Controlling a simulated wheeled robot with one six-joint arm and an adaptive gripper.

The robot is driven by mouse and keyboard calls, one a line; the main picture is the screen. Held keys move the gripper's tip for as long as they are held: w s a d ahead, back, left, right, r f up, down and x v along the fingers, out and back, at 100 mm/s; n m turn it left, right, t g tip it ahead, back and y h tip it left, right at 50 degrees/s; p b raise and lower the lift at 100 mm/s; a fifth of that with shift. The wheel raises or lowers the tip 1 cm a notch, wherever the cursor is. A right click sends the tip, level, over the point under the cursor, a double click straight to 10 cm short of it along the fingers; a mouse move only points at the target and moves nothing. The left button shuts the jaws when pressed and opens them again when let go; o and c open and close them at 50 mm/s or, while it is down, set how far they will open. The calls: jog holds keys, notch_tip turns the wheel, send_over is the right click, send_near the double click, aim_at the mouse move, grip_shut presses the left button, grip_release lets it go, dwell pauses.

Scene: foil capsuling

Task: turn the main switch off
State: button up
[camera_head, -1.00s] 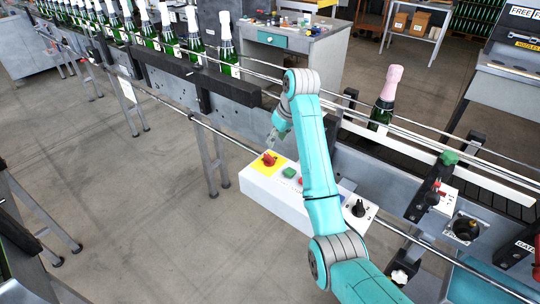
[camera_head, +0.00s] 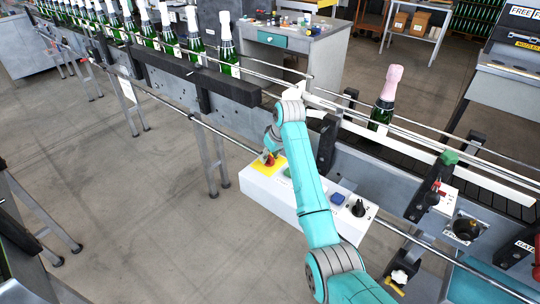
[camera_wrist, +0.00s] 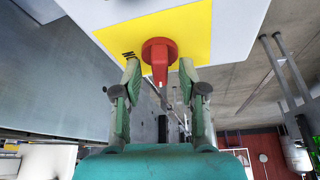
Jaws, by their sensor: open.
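The main switch is a red rotary knob (camera_wrist: 159,58) on a yellow plate (camera_wrist: 190,28) at the left end of a white control box (camera_head: 283,196). In the wrist view its handle points down the picture, toward my gripper. My gripper (camera_wrist: 160,72) is open, with one finger on each side of the red handle. There are narrow gaps between fingers and handle, and I cannot tell whether either touches. In the head view my arm covers part of the box, and the red knob (camera_head: 269,160) shows just under my wrist.
The box also carries a blue button (camera_head: 338,198) and a black knob (camera_head: 358,208). A conveyor with green bottles (camera_head: 195,45) runs behind it. One pink-topped bottle (camera_head: 386,98) stands right of my arm.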

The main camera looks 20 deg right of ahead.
jog(key=shift+f, duration=0.15)
grip_shut()
jog(key=shift+n+g+y, duration=0.3)
jog(key=shift+n+y, duration=0.2)
jog(key=shift+n, duration=1)
grip_release()
